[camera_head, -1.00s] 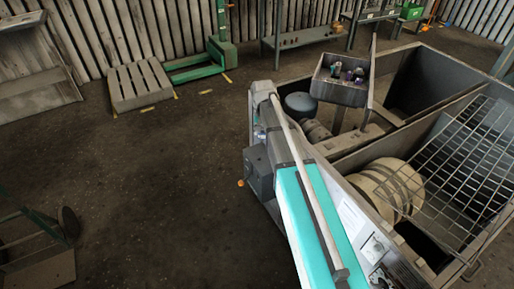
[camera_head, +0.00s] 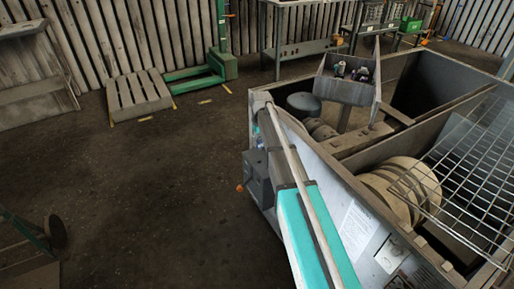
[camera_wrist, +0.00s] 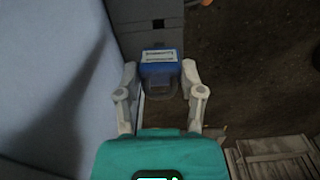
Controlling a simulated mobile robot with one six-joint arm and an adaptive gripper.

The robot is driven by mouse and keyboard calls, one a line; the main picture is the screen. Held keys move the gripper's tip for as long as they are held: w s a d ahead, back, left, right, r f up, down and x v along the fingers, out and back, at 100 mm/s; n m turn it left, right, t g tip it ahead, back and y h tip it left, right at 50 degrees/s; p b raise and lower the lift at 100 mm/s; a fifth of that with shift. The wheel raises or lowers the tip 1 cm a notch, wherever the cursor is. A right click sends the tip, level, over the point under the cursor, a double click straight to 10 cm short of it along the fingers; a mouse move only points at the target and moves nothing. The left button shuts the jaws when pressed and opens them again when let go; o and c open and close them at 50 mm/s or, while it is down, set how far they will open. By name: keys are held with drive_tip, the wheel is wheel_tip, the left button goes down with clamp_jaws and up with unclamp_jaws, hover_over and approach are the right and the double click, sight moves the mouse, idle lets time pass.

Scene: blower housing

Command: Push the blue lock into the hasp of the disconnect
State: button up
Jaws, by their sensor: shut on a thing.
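In the wrist view the blue lock (camera_wrist: 158,57), with a pale label on it, sits between the two fingers of my gripper (camera_wrist: 159,74). The fingers are shut on it from the left and right. A grey box, the disconnect (camera_wrist: 146,18), lies just beyond the lock and has a small dark square opening. I cannot tell whether the lock touches it, and the hasp is not clear. In the head view the disconnect (camera_head: 258,180) is on the near left end of the housing, with an orange spot at its left. My arm hides part of that area; the lock cannot be made out there.
The grey blower housing (camera_head: 345,195) fills the right, with a wire grid (camera_head: 470,190) and pale discs (camera_head: 395,190) inside. A small bin (camera_head: 345,88) of small items stands on it. Its pale wall (camera_wrist: 45,75) is close on the left in the wrist view. Floor (camera_head: 150,190) is open left.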

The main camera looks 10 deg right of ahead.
drive_tip(key=shift+w+f+n+b, duration=0.3)
drive_tip(key=shift+w+f, duration=0.05)
drive_tip(key=shift+f, duration=0.2)
drive_tip(key=shift+f, duration=0.1)
drive_tip(key=shift+f+b, duration=2.8)
drive_tip(key=shift+b, duration=0.05)
drive_tip(key=shift+w+f, duration=0.15)
drive_tip(key=shift+f+b, duration=1.4)
drive_tip(key=shift+b, duration=0.15)
idle(0.6)
drive_tip(key=o, duration=1)
